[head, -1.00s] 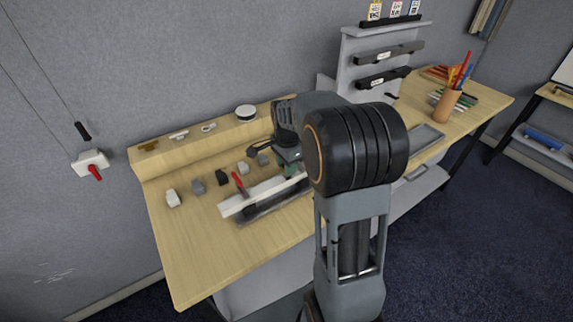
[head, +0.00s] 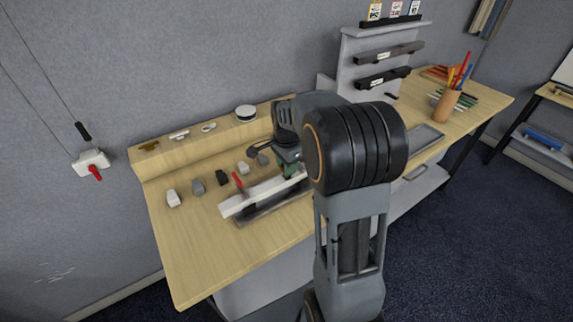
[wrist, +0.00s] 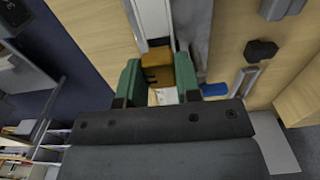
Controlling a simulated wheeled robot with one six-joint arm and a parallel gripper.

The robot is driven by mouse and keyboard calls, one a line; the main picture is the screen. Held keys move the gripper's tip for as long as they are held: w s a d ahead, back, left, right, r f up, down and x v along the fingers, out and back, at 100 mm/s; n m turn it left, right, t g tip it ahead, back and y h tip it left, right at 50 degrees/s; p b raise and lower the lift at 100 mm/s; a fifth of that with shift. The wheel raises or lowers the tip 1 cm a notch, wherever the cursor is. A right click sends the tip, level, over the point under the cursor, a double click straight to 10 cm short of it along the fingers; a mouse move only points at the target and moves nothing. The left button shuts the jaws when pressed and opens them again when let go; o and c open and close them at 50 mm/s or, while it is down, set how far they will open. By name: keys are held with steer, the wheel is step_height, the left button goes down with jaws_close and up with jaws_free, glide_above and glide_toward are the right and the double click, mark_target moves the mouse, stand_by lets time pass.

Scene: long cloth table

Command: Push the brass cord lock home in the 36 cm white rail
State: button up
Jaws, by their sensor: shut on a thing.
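The white rail (head: 262,192) lies lengthwise on the bench in a grey holder (head: 270,211); its right part is hidden behind my arm. In the wrist view, the end of the white rail (wrist: 152,20) points down toward my gripper (wrist: 158,68). The brass cord lock (wrist: 157,64) sits between the two green fingers, which are shut on it, right at the rail's end. I cannot tell how far it is inside the rail. In the head view, my gripper (head: 288,168) is over the rail and partly hidden by my arm.
A red-handled tool (head: 239,181) stands beside the rail, with several small grey, white and black blocks (head: 197,187) behind. Small fittings (head: 179,135) and a round tin (head: 246,113) sit on the back ledge. The bench's front left (head: 190,260) is clear.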

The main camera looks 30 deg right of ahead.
steer(key=shift+f+b, duration=0.95)
steer(key=shift+f, duration=0.4)
steer(key=o, duration=1)
step_height(320, 180, up, 14)
steer(key=shift+f, duration=0.1)
stand_by(0.4)
